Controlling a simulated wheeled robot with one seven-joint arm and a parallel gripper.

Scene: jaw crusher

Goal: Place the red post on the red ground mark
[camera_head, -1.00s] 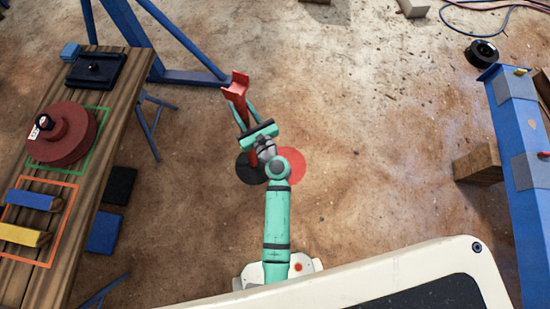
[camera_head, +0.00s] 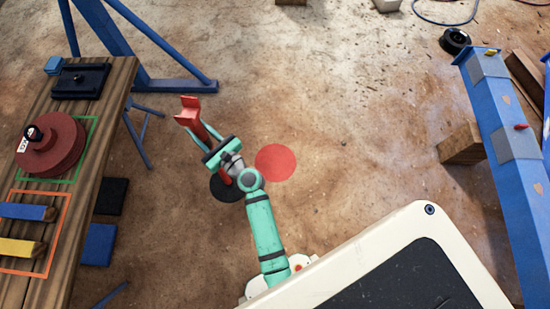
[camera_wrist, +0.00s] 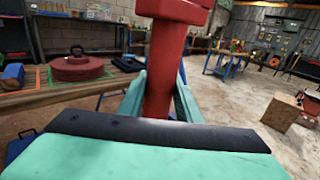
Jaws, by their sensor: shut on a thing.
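The red post (camera_head: 187,113) stands in my gripper (camera_head: 207,140), its forked red head above the fingers. A round black base (camera_head: 225,188) shows at its lower end, partly behind my arm. I cannot tell whether the base touches the floor. The red ground mark (camera_head: 276,162) is a flat red disc on the floor, fully in view and bare, right of the base and apart from it. In the wrist view the red post (camera_wrist: 163,70) is upright between my teal fingers, its top cut off by the frame.
A wooden bench (camera_head: 108,140) with a red disc weight (camera_head: 50,150) stands at the left. A blue frame leg (camera_head: 150,40) is behind the post. A blue beam (camera_head: 500,115) and a wood block (camera_head: 462,143) are at the right. Floor around the mark is clear.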

